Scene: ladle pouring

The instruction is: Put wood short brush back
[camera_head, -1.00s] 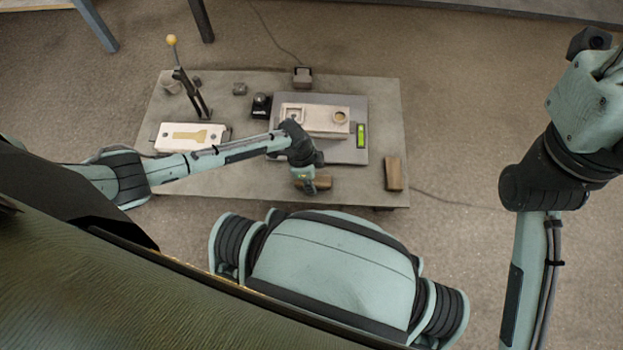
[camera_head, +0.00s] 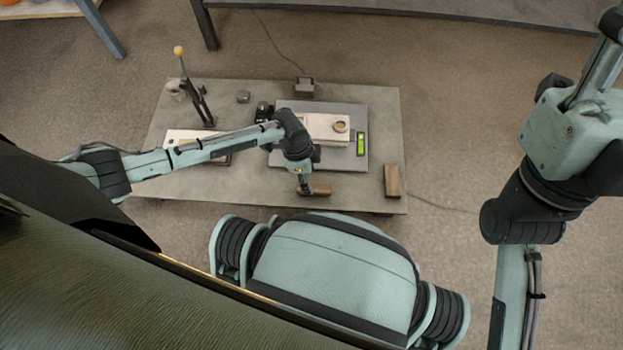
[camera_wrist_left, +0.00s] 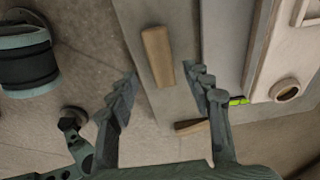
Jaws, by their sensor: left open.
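A short wooden block (camera_head: 320,188) lies near the front edge of the table; bristles cannot be made out. It also shows in the left wrist view (camera_wrist_left: 158,57), between the two fingers and seemingly below them. A second wooden block (camera_head: 392,180) lies at the table's right side and shows in the left wrist view (camera_wrist_left: 192,127). I cannot tell which is the short brush. My left gripper (camera_head: 305,187) points down over the front block, its fingers (camera_wrist_left: 165,78) wide apart and empty. My right arm stands at the right; its gripper is not visible.
A grey plate (camera_head: 345,168) carries a pale mould (camera_head: 325,127) and a green level (camera_head: 360,143), behind the blocks. A lever tool (camera_head: 195,95) stands at the back left. My left forearm covers part of a white mould (camera_head: 180,137). The table front between the blocks is clear.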

